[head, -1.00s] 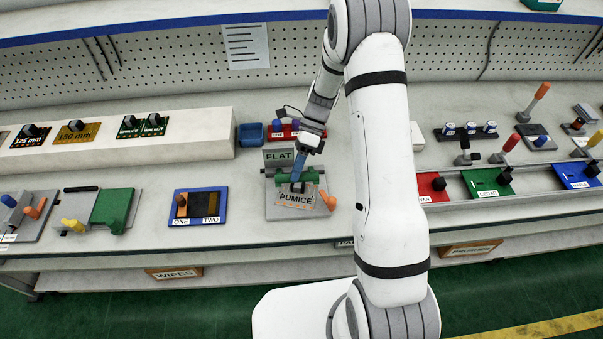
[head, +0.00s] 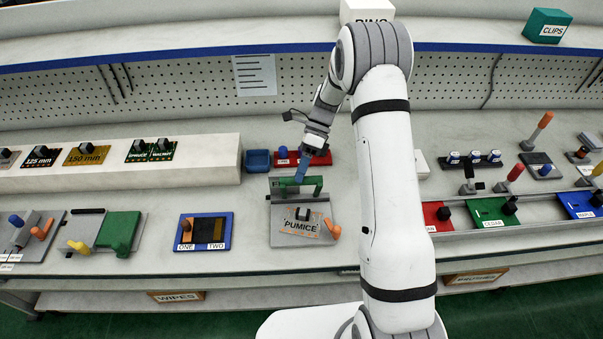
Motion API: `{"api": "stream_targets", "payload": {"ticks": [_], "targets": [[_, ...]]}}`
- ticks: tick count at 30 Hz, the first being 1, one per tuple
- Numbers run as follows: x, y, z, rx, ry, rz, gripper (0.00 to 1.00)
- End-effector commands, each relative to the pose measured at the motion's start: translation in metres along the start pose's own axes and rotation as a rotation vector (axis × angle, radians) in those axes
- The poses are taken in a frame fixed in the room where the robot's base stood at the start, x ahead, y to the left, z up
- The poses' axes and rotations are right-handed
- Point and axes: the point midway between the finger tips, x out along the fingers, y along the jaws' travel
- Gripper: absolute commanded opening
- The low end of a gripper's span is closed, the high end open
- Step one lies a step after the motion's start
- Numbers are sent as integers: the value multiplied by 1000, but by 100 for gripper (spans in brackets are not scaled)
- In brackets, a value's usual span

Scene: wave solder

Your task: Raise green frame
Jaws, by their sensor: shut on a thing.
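The green frame (head: 311,183) shows as a short green bar at the back of a grey fixture, behind the board marked PUMICE (head: 299,227). It stands up from the fixture, in front of the grey back plate. My gripper (head: 300,178), with blue fingers, comes down from above and is shut on the green bar. The fingers hide part of the bar. The PUMICE board lies uncovered on the fixture, with a dark knob on it and an orange handle (head: 333,229) at its right.
A blue tray marked ONE and TWO (head: 203,246) lies to the left. My arm blocks the bench to the right. Bare bench lies between tray and fixture.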

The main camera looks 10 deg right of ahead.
Motion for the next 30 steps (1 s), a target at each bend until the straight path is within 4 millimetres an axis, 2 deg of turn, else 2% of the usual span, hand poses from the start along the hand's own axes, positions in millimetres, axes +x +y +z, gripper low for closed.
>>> {"api": "stream_targets", "payload": {"ticks": [1, 7, 8, 15, 30], "targets": [[6, -12, -6, 3, 8, -22, 0], [7, -11, -6, 2, 9, -21, 0], [7, -11, -6, 2, 10, -20, 24], [6, -10, -4, 2, 9, -20, 44], [5, -8, -1, 1, 7, -20, 45]]}}
